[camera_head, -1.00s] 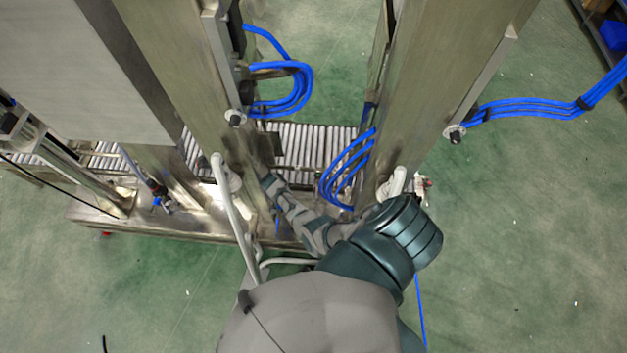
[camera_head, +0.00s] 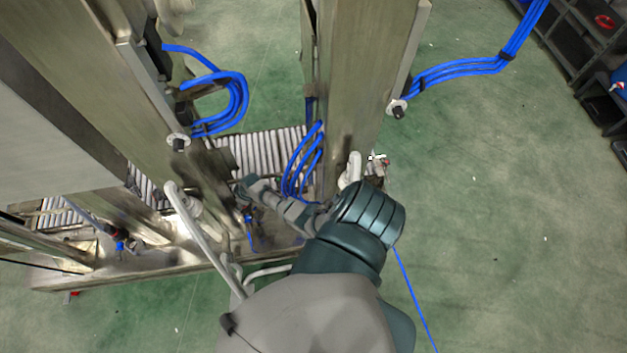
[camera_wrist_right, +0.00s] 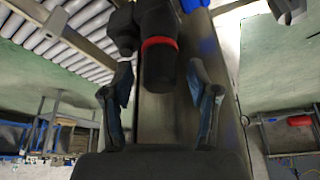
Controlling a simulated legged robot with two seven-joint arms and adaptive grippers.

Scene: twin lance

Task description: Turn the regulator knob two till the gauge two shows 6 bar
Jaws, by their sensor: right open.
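In the right wrist view a black regulator knob (camera_wrist_right: 160,72) with a red ring stands in front of a metal post. My right gripper (camera_wrist_right: 163,92) is open, with one finger on each side of the knob's near end. Gaps show between the fingers and the knob, so it is not gripped. In the head view my right gripper (camera_head: 245,187) is small beside the left metal post, and I cannot make out the knob there. I cannot make out a gauge face or reading in either view. My left gripper is not in view.
A left metal post (camera_head: 150,110) and a right metal post (camera_head: 355,90) flank a roller conveyor (camera_head: 262,155). Blue hoses (camera_head: 235,100) loop off the left post. A light bent pipe (camera_head: 205,240) runs close to my right arm. Green floor (camera_head: 500,220) at the right is open.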

